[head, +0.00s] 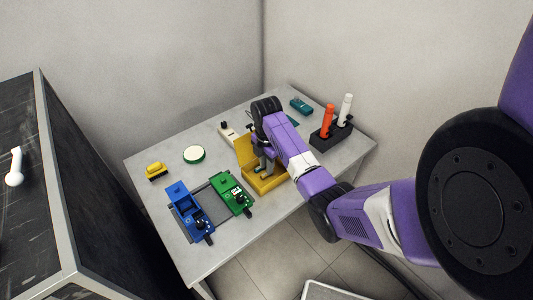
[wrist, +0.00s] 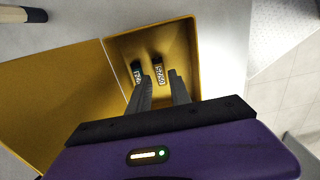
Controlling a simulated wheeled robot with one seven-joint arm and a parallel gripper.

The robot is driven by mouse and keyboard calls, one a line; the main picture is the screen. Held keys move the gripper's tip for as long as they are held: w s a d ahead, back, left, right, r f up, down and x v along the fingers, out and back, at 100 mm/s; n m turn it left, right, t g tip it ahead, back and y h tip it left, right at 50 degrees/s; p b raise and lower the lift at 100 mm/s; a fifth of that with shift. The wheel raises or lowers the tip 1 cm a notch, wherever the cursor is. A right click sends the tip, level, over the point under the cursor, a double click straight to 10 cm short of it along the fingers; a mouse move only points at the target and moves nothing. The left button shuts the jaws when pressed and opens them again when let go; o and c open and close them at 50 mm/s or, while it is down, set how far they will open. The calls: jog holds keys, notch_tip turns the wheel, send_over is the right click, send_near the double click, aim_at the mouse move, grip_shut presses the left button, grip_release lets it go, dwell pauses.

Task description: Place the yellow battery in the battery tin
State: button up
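The battery tin (head: 271,183) is a yellow box with its lid (head: 244,150) standing open, near the table's middle. In the wrist view the tin (wrist: 192,45) holds two small dark pieces with white printed labels, a left one (wrist: 137,70) and a right one (wrist: 159,73). My gripper (wrist: 160,76) reaches down into the tin. Its fingers stand apart on either side of the right piece, with a slight gap showing. I cannot tell which piece is the yellow battery. In the head view my arm covers much of the tin and the fingers are small.
Blue (head: 184,206) and green (head: 230,190) devices stand on a grey tray at the front. A yellow and black object (head: 156,171) and a round green-rimmed dish (head: 194,154) lie at left. A black holder (head: 331,136) with orange and white upright pieces stands right.

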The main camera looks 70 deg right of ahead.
notch_tip(320, 180, up, 9)
jog(key=shift+b, duration=0.3)
jog(key=shift+f, duration=0.15)
dwell(0.4)
